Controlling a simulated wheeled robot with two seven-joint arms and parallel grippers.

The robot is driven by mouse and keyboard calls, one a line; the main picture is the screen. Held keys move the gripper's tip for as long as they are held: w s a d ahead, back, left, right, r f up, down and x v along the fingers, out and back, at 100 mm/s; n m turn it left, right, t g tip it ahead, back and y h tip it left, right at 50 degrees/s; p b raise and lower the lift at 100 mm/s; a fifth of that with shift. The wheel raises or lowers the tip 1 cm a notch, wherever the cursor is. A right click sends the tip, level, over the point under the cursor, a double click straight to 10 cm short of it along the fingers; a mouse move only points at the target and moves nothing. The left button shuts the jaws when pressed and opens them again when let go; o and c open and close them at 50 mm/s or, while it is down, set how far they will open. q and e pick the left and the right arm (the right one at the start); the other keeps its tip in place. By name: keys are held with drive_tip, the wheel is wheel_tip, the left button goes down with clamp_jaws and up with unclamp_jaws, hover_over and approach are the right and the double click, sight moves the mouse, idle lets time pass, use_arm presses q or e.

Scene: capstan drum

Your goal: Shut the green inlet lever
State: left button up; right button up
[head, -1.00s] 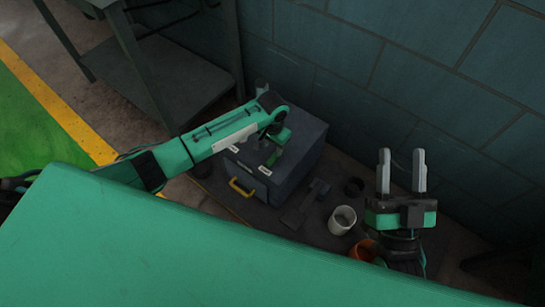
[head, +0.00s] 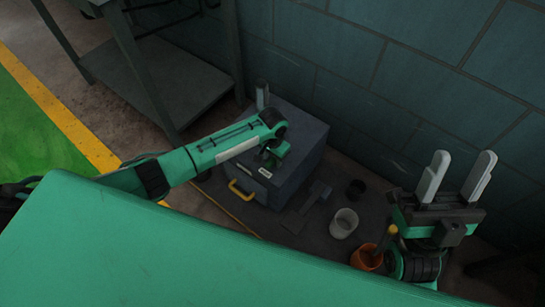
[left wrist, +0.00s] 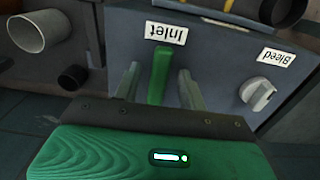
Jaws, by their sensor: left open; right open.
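The green inlet lever (left wrist: 157,78) sits on the face of a grey box (head: 297,158), below the upside-down "Inlet" label in the left wrist view. It points up and down in that picture. My left gripper (left wrist: 159,70) is open, with one finger on each side of the lever and a visible gap on both sides. My right gripper (head: 463,158) is open and empty, fingers up, at the right, away from the box.
A white "Bleed" knob (left wrist: 258,94) is beside the lever. The box has a yellow handle (head: 243,190). A white cup (head: 344,223), a black cup (head: 356,188) and an orange cup (head: 365,258) stand right of the box. A blue wall is behind.

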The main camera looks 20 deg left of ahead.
use_arm(q)
clamp_jaws()
